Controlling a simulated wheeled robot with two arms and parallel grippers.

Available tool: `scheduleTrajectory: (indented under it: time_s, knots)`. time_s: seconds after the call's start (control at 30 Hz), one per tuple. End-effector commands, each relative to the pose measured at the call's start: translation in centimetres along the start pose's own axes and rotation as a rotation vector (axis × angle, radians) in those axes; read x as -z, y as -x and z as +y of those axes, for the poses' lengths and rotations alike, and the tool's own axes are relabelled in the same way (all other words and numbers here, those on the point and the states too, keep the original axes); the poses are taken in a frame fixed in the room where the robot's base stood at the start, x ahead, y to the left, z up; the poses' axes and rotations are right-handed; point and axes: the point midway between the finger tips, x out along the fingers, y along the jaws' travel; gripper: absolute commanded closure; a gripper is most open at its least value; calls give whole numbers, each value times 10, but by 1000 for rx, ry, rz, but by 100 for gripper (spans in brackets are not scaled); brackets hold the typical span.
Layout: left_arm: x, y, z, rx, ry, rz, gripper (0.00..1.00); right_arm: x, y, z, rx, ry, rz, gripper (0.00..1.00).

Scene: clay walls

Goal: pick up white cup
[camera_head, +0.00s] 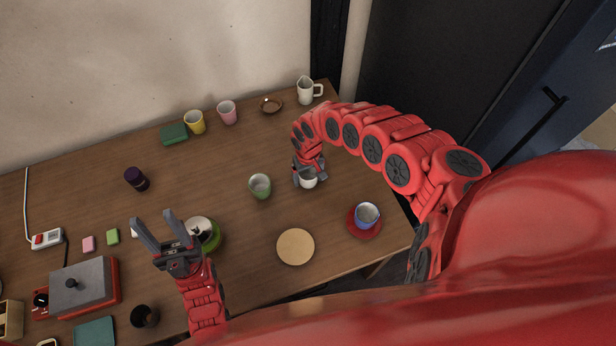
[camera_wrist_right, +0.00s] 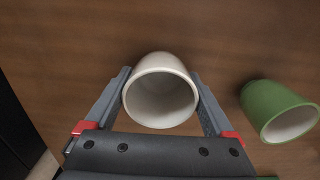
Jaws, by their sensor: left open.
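A white cup (camera_head: 309,179) is at the right-middle of the wooden table in the head view. In the right wrist view the white cup (camera_wrist_right: 161,91) shows its open mouth towards the camera. My right gripper (camera_head: 308,172) is at this cup, with one finger against each side of it in the right wrist view (camera_wrist_right: 162,95). Whether the cup's base touches the table is hard to tell. My left gripper (camera_head: 160,230) is open and empty, beside a white cup (camera_head: 199,226) on a green saucer (camera_head: 214,240).
A green cup (camera_head: 260,186) stands left of my right gripper, also in the right wrist view (camera_wrist_right: 277,110). A blue cup (camera_head: 366,215) on a red saucer (camera_head: 363,230) and a round tan coaster (camera_head: 295,247) are nearer. A white pitcher (camera_head: 305,92) stands at the back.

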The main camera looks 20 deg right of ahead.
Motion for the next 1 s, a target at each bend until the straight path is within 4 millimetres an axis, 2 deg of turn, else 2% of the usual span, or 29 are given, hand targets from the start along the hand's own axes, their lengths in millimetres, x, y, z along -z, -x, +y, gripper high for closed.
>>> scheduleTrajectory:
  time_s: [0.03,0.23,0.27,0.67,0.77,0.93,1.0]
  knots:
    - [0,0,0,0,0,0,50,0,0,0,0,0,0,38]
    - [0,0,0,0,0,0,50,0,0,0,1,0,0,74]
    - [0,0,0,0,0,0,50,0,0,0,1,0,0,75]
    - [0,1,0,0,0,0,50,0,6,0,0,1,1,75]
    - [0,3,0,0,0,0,50,0,12,0,0,1,1,75]
    - [-1,6,0,0,0,0,50,1,38,4,-6,0,3,75]
    - [0,1,0,0,0,0,50,-16,40,-1,-3,4,-2,75]
